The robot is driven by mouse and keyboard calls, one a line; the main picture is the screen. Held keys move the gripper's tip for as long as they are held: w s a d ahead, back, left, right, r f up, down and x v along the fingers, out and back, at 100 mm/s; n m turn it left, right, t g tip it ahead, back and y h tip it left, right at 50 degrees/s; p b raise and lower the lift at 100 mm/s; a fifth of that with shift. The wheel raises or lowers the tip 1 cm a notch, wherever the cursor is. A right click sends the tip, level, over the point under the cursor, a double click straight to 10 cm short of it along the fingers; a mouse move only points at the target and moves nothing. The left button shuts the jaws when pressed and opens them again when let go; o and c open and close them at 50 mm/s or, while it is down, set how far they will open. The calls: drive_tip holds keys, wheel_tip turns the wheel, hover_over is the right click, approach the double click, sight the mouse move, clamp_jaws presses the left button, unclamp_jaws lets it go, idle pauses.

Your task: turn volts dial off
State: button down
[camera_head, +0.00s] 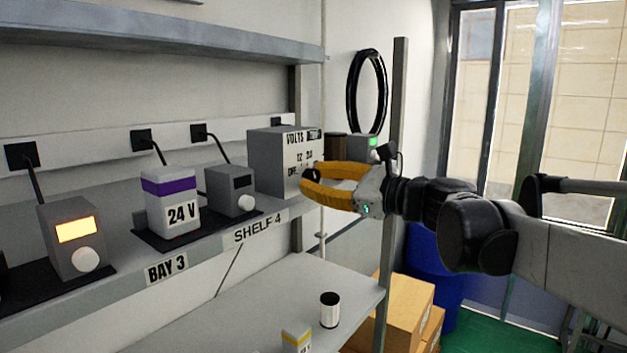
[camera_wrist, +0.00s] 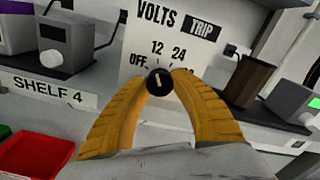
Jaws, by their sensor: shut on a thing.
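The volts box (camera_head: 275,160) is a grey box with a white front panel, standing on the shelf near its right end. Its panel, marked VOLTS, TRIP, OFF, 12 and 24, also shows in the wrist view (camera_wrist: 180,30). The volts dial (camera_wrist: 159,82) is a round black knob with a pale pointer line that stands near upright, tilted slightly. My gripper (camera_head: 308,184) has yellow fingers and reaches the panel from the right. In the wrist view its fingertips (camera_wrist: 160,84) are shut on the dial from both sides. The lower part of the panel is hidden behind the fingers.
On the shelf to the left stand a grey device with a white knob (camera_head: 231,190), a 24 V battery (camera_head: 172,203) and a device with a lit orange screen (camera_head: 74,240). A brown cylinder (camera_wrist: 250,85) and a green-screened device (camera_wrist: 297,101) stand close at the right.

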drive_tip(key=c, duration=1)
unclamp_jaws()
drive_tip(key=shift+c, duration=0.2)
